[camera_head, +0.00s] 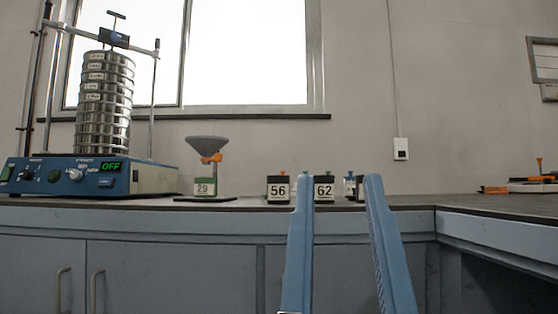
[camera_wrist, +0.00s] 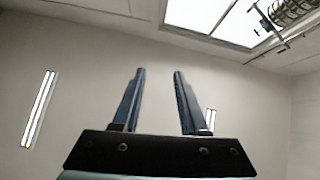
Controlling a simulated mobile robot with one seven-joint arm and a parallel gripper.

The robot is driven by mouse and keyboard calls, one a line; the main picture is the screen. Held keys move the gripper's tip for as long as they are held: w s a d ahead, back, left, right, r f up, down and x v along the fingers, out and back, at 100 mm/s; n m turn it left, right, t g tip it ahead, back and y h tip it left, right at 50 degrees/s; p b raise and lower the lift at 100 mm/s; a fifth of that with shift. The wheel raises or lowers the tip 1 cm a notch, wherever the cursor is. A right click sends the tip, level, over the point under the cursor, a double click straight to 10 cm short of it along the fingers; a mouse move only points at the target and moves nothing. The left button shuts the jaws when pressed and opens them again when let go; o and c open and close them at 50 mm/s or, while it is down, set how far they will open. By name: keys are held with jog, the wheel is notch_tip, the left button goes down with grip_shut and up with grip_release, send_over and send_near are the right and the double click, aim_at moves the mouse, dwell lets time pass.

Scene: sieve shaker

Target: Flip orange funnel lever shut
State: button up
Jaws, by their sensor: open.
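A grey funnel (camera_head: 207,144) with an orange lever (camera_head: 212,158) below its cone stands on the counter, left of centre in the head view. A container labelled 29 (camera_head: 205,187) sits under it on a dark base. The lever is small, and I cannot tell its exact position. My gripper (camera_head: 338,180) is open and empty, its two blue fingers rising in front of the counter, to the right of the funnel. The gripper also shows in the wrist view (camera_wrist: 158,72), pointing at the wall and window. The funnel is not in the wrist view.
A sieve shaker with a stacked sieve column (camera_head: 104,105) and a blue base reading OFF (camera_head: 90,177) stands left of the funnel. Containers labelled 56 (camera_head: 279,190) and 62 (camera_head: 324,189) stand to its right. Orange and dark items (camera_head: 530,186) lie at far right.

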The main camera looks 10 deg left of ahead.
jog(key=shift+r, duration=0.2)
jog(key=shift+c, duration=1.2)
notch_tip(320, 180, up, 2)
jog(key=p, duration=0.2)
jog(key=shift+r+p, duration=0.25)
jog(key=shift+p, duration=0.15)
grip_shut()
notch_tip(320, 180, up, 29)
jog(key=p, duration=2.9)
jog(key=shift+r, duration=0.15)
jog(key=shift+a, duration=0.1)
